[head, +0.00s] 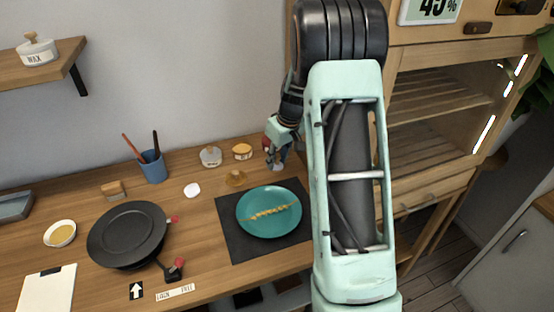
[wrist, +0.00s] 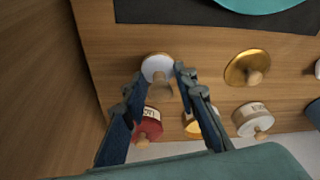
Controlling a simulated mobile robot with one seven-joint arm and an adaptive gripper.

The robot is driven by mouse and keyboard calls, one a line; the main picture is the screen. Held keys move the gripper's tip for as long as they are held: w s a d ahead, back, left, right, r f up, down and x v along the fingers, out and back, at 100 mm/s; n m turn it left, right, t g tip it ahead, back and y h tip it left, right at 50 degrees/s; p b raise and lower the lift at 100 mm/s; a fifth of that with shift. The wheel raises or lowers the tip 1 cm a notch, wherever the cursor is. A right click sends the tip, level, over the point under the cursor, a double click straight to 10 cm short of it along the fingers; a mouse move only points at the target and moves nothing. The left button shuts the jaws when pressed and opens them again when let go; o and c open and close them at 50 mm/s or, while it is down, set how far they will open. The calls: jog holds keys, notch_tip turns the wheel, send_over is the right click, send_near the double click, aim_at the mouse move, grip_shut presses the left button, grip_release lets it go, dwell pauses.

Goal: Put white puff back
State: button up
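The white puff (wrist: 151,66), a round white pad with a wooden knob, sits on the wooden table in the wrist view. In the head view it shows as a pale disc (head: 278,167) under my gripper. My gripper (wrist: 160,74) is open, with one finger on each side of the puff and its knob between them. Whether the fingers touch it I cannot tell. Behind the fingers stand a red jar (wrist: 150,124) and a gold-banded jar (wrist: 190,127), both partly hidden. A white jar (wrist: 252,114) stands beside them.
A gold puff (wrist: 240,70) lies nearby on the table. A teal plate (head: 268,225) on a dark mat (head: 232,240) is close in front. A blue cup (head: 153,168), white disc (head: 192,190) and black pan (head: 128,232) are left. A wooden cabinet (head: 430,140) stands right.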

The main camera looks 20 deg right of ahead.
jog(key=o, duration=0.4)
jog(key=shift+r, duration=0.25)
jog(key=v, duration=1.2)
